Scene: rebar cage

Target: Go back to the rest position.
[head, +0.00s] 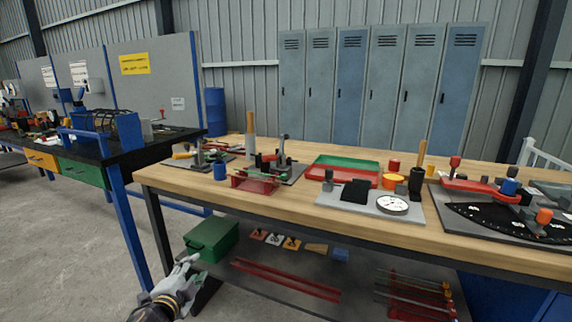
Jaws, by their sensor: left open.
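My left gripper (184,268) is low at the left of the head view, in front of and below the front edge of the wooden workbench (290,212). It points up and away from me and is open, with nothing visible between its fingers. It appears apart from the bench and from the green box on the shelf beyond it. My right gripper is not in view.
Tools and fixtures crowd the benchtop, including a green-and-red tray (343,170) and a grey plate with a dial (392,205). A green box (211,239) and red bars (285,280) lie on the lower shelf. Another bench (130,151) stands left. Floor at left is clear.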

